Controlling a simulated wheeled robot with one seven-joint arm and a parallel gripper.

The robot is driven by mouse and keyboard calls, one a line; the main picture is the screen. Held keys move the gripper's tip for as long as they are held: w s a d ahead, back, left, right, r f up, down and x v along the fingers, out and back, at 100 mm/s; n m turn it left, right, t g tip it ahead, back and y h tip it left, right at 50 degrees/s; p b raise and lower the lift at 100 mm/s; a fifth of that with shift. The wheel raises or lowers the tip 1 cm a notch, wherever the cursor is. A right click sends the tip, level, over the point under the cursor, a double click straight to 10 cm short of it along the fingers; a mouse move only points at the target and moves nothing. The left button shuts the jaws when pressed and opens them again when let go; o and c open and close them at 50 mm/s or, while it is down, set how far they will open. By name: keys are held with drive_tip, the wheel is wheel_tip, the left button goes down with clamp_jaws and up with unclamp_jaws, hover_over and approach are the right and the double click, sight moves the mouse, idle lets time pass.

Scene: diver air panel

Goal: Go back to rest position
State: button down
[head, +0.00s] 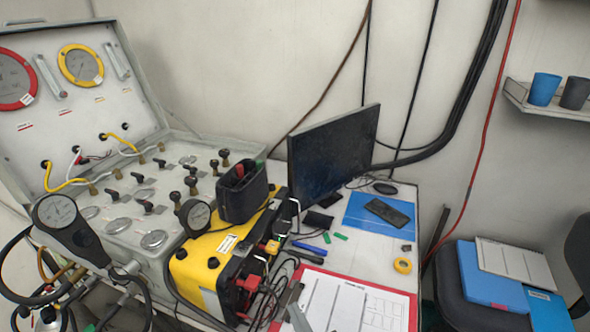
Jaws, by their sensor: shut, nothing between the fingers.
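My gripper is not visible in the head view, and I see nothing held. The diver air panel (130,220) stands open at the left, with its lid (90,125) raised against the wall. Its face carries several black valve knobs and round dials. Red and yellow gauges (80,65) sit in the lid. A black hand-held gauge (60,213) with hoses is at the panel's front left corner.
A yellow and black battery unit (205,262) stands right of the panel. A monitor (330,155), blue folder (365,213), yellow tape roll (402,266) and red clipboard (412,310) occupy the desk. A chair (450,285) holds folders at right. Cups stand on a wall shelf (540,107).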

drive_tip(key=s+d+r+m+h, duration=0.1)
drive_tip(key=s+d, duration=0.5)
drive_tip(key=s, duration=0.6)
drive_tip(key=s+d+r+m+h+b, duration=0.1)
drive_tip(key=s+d+r+m+h, duration=0.1)
drive_tip(key=s+d, duration=0.5)
drive_tip(key=s+d+r+m+g+h+b, duration=0.1)
drive_tip(key=s+d, duration=0.5)
drive_tip(key=s, duration=1.1)
drive_tip(key=r+m+h, duration=0.1)
drive_tip(key=m+h, duration=0.1)
drive_tip(key=m, duration=0.1)
drive_tip(key=shift+d+r, duration=0.15)
drive_tip(key=shift+d, duration=0.25)
